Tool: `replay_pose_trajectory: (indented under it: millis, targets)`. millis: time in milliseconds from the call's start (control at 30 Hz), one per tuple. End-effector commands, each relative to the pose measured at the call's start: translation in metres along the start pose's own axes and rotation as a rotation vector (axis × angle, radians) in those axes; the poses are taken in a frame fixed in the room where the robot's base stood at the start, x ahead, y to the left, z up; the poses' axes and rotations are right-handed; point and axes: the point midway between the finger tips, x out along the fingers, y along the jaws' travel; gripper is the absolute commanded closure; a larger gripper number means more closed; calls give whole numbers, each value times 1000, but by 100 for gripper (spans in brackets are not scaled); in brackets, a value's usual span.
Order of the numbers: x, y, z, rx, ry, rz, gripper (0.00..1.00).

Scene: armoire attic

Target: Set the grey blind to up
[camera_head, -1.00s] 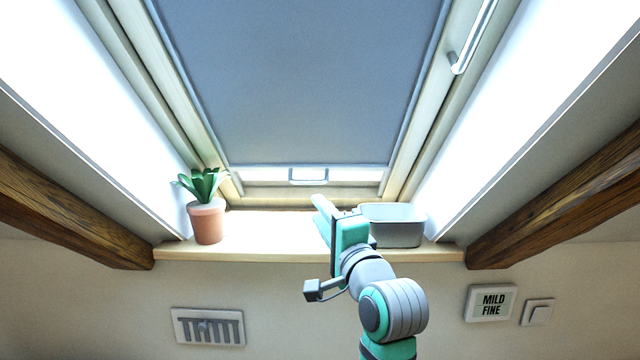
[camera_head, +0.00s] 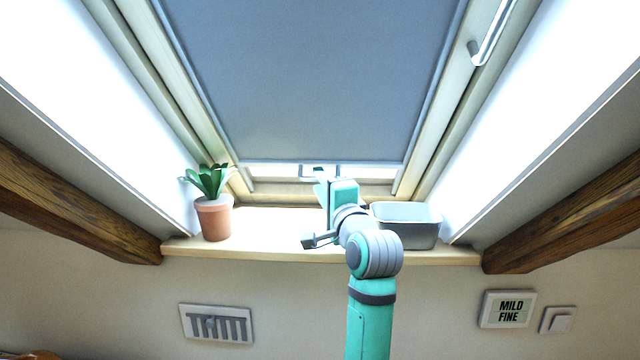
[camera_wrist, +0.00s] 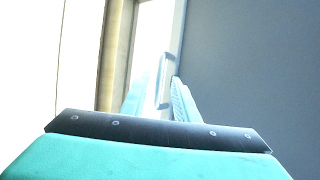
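The grey blind (camera_head: 310,80) covers most of the slanted roof window, its bottom edge just above the lower window frame. A small pale handle (camera_head: 320,170) hangs at the middle of that edge. My gripper (camera_head: 322,178) is in front of the handle and partly hides it. In the wrist view the blind (camera_wrist: 255,75) fills the right side. The handle (camera_wrist: 165,80) shows just past and between the two fingers of my gripper (camera_wrist: 157,98), which are apart. I cannot tell whether they touch the handle.
A potted plant (camera_head: 214,217) stands on the left of the wooden sill (camera_head: 270,240). A grey metal bin (camera_head: 408,234) stands on the sill, close to the right of my gripper. Wooden beams slope down on both sides. A vent, a "MILD FINE" display (camera_head: 507,309) and a switch are on the wall below.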

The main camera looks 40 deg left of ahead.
Motion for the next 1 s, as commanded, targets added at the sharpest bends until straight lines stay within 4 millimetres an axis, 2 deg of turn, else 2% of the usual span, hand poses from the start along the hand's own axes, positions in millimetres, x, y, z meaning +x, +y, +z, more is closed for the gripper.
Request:
replay_pose_trajectory:
  millis: [133, 400, 433, 533, 833, 1000]
  targets:
    - [8, 0, 1, 0, -1, 0, 72]
    - [9, 0, 1, 0, -1, 0, 72]
    - [9, 0, 1, 0, -1, 0, 77]
    - [9, 0, 1, 0, -1, 0, 100]
    - [8, -3, 2, 0, -3, -1, 100]
    - [5, -20, 9, 2, -14, -4, 100]
